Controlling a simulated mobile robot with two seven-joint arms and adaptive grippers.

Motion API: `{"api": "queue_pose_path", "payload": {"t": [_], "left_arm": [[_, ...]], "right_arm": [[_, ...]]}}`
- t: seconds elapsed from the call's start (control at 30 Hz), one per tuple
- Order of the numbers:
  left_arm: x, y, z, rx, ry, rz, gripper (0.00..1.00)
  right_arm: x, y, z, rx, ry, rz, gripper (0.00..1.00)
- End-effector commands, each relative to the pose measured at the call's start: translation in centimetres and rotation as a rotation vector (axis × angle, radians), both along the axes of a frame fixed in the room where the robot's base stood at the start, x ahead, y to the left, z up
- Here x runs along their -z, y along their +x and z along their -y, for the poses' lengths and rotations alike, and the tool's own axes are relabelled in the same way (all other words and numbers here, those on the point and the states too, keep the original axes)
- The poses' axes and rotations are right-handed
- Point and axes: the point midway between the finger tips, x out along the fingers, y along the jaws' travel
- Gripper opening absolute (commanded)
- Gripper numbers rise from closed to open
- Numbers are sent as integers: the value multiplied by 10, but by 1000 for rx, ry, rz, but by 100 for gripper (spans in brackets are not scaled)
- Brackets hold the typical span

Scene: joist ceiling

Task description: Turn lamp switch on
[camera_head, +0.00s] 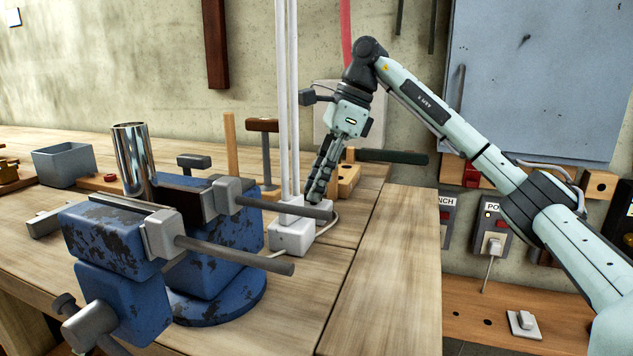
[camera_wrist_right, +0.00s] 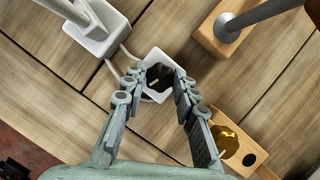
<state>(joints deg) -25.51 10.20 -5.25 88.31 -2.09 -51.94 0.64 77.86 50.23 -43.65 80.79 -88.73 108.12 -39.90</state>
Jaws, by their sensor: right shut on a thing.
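The lamp shows as a white stand with two upright poles (camera_head: 288,90) on a white base (camera_head: 292,238) behind the blue vise. Its base also shows at the upper left of the right wrist view (camera_wrist_right: 95,30). The lamp switch (camera_wrist_right: 158,78), a small white box with a dark top, lies between my right fingers. My right gripper (camera_head: 316,196) points down beside the lamp poles, its fingers closed in on the switch's sides. In the head view the fingers and vise bars largely hide the switch. My left gripper is not in view.
A blue vise (camera_head: 215,260) with a metal cylinder (camera_head: 133,160) stands at front left, its bars reaching toward the lamp. Wooden blocks (camera_wrist_right: 225,35) stand close by. A white cord loops beside the switch. Bare bench (camera_head: 390,270) lies at front right.

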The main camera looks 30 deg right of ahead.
Motion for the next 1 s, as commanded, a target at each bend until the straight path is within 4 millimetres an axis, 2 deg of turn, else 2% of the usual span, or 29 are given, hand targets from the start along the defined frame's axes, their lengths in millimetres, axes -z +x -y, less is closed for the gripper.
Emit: {"api": "queue_pose_path", "payload": {"t": [0.6, 1.0], "left_arm": [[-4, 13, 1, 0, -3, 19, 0], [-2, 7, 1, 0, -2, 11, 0]], "right_arm": [[0, -3, -2, 579, -2, 3, 0], [0, -4, -4, 852, -1, 0, 0]]}}
